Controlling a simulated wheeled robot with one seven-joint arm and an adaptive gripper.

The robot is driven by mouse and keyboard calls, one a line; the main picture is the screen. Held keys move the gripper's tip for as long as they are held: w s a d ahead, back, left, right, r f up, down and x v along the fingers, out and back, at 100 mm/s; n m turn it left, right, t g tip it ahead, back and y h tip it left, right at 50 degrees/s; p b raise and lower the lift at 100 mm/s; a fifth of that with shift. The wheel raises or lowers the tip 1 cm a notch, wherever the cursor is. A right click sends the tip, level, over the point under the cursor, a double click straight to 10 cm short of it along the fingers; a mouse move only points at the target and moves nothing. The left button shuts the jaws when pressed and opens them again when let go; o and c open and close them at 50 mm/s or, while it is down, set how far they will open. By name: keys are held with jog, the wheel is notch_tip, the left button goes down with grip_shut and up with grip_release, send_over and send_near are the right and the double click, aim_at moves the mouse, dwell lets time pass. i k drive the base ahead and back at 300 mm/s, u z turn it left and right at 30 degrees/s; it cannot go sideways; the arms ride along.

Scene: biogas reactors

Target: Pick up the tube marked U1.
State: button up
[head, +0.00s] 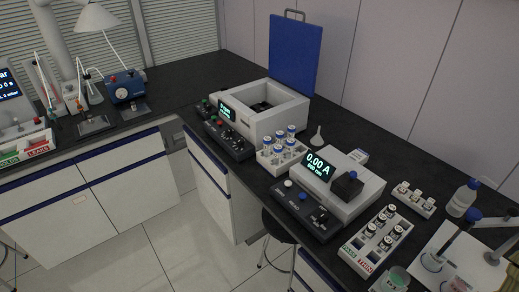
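A white rack (268,160) in the middle of the dark bench holds several upright tubes (291,131) with blue and white caps. A second white rack (350,256) at the lower right holds several dark-topped tubes (385,243) and has green and red labels on its front. The marks on the tubes are too small to read, so I cannot tell which one is U1. My gripper is not in view.
A grey device with a display reading 0.00 A (355,195) stands between the two racks. An open white box device (285,112) with a raised blue lid (295,55) stands behind. A small white rack (428,208) and a blue-capped bottle (462,200) are at right.

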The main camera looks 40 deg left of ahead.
aim_at(267, 141)
jog(key=u, duration=1.3)
